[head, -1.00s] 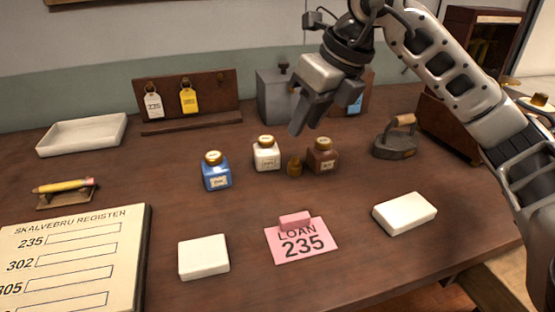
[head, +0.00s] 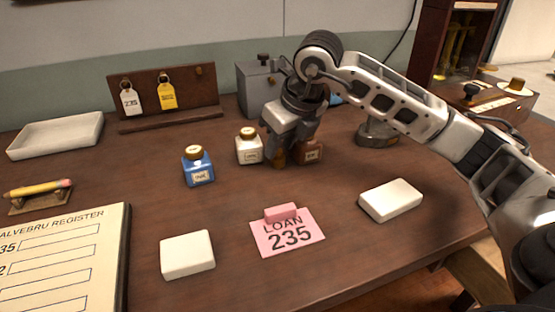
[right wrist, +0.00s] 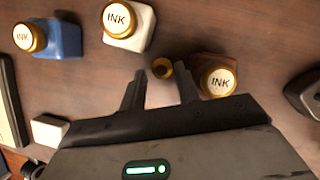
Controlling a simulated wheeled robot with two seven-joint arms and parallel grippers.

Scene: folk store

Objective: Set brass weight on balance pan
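The small brass weight (right wrist: 162,68) stands on the counter between the white and brown ink bottles. My right gripper (head: 281,152) points down over it. In the right wrist view the fingers (right wrist: 162,82) are open, with the weight between or just beyond their tips and a gap on both sides. In the head view the gripper mostly hides the weight. A dark cabinet (head: 432,45) at the far right has brass parts inside, perhaps the balance; I cannot make out a pan. My left gripper is out of view.
The brown ink bottle (right wrist: 217,78) stands very close to the right finger. The white (head: 249,147) and blue (head: 198,168) ink bottles stand to the left. A flat iron (head: 378,132) is partly behind my arm. A pink loan card (head: 287,236) lies in front between two white blocks.

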